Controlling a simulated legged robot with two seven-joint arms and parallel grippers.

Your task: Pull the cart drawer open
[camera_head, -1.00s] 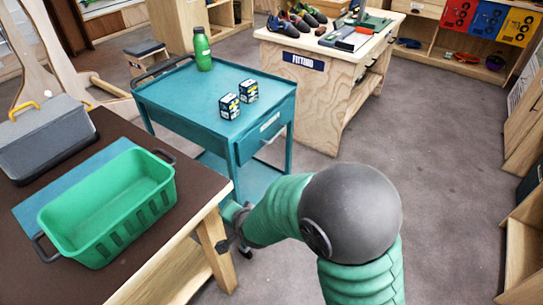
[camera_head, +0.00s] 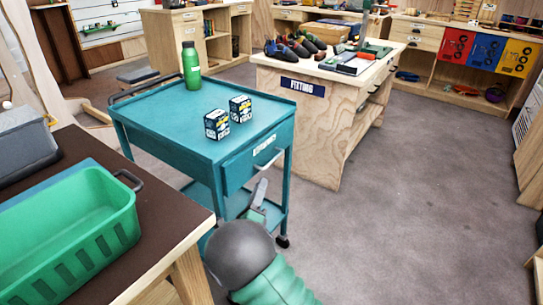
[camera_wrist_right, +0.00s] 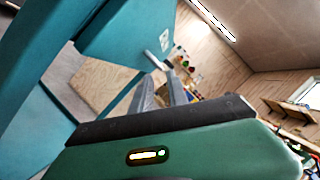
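The teal cart (camera_head: 165,118) stands beyond the brown table. Its drawer (camera_head: 240,170) is in the upper front at the right, looks shut, and has a pale bar handle (camera_head: 268,160). My right gripper (camera_head: 262,184) is just below and in front of the handle, apart from it. In the right wrist view the two grey fingers (camera_wrist_right: 162,82) are spread with nothing between them, and the handle (camera_wrist_right: 165,39) is beyond their tips. My left gripper is not in view.
A green bottle (camera_head: 191,66) and two small boxes (camera_head: 217,124) (camera_head: 241,108) stand on the cart top. A green crate (camera_head: 70,245) sits on the brown table (camera_head: 165,222) at left. A wooden fitting bench (camera_head: 320,120) stands behind. Floor at right is clear.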

